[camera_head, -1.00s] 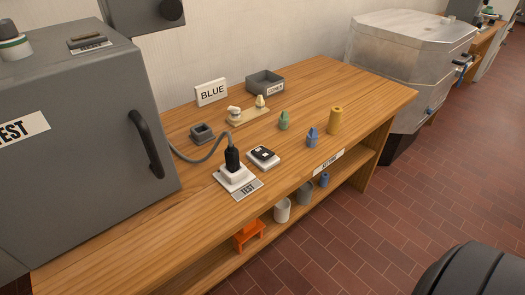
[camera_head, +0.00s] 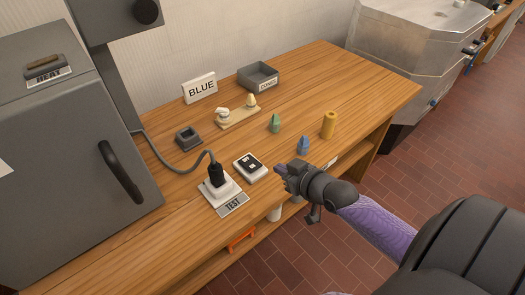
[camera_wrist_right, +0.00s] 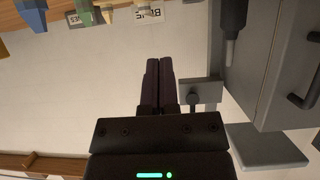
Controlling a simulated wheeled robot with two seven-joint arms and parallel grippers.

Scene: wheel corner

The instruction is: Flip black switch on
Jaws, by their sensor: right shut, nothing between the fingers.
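The switch (camera_head: 250,167) is a small white block with black rockers on the wooden bench. It stands beside a white TEST socket (camera_head: 219,190) that has a black plug (camera_head: 216,174) in it. My right gripper (camera_head: 280,170) is shut and empty, just to the right of the switch and apart from it in the head view. In the right wrist view the closed dark fingers (camera_wrist_right: 158,88) point at the wall, and the switch is not seen. Whether the switch is on or off is too small to tell. My left gripper is not in view.
A blue piece (camera_head: 303,145), a green piece (camera_head: 274,123) and a yellow cylinder (camera_head: 328,124) stand behind my right gripper. A BLUE sign (camera_head: 200,88) and a grey tray (camera_head: 259,76) are at the back. A grey cabinet (camera_head: 70,160) is at the left.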

